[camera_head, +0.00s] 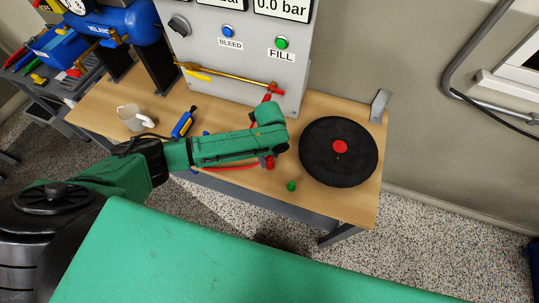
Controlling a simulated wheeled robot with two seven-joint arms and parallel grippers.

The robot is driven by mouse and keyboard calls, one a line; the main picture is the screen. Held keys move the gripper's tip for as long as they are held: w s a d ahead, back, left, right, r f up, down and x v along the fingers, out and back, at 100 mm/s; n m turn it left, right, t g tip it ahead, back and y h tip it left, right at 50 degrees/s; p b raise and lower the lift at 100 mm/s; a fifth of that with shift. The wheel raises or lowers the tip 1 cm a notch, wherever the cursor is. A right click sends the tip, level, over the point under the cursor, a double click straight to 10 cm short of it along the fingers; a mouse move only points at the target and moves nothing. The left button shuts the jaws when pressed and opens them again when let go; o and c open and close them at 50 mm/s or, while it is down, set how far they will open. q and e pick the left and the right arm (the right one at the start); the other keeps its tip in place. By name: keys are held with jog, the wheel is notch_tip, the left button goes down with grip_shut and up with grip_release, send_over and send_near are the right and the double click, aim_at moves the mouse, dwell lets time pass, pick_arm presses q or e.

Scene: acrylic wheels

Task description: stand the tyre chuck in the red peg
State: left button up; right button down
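My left gripper (268,160) comes in from the left over the workbench and points down. Its fingers are mostly hidden under my green wrist, so I cannot tell whether they are open or shut. A small red piece shows at the fingertips beside a red hose (232,168) on the bench. It may be part of the tyre chuck, but the chuck is not clearly visible. A red fitting (276,89) sits at the right end of the brass pipe on the grey panel. I cannot tell whether it is the red peg. My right gripper is not in view.
A black wheel (318,166) with a red centre lies right of my gripper. A small green cap (291,186) lies near the bench's front edge. A mug (131,118) and a blue tool (183,122) lie left. The grey panel (240,75) stands behind.

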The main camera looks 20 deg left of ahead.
pick_arm(q)
notch_tip(320, 180, up, 15)
jog(key=shift+f+b, duration=0.2)
jog(key=shift+b, duration=0.2)
dwell(0.4)
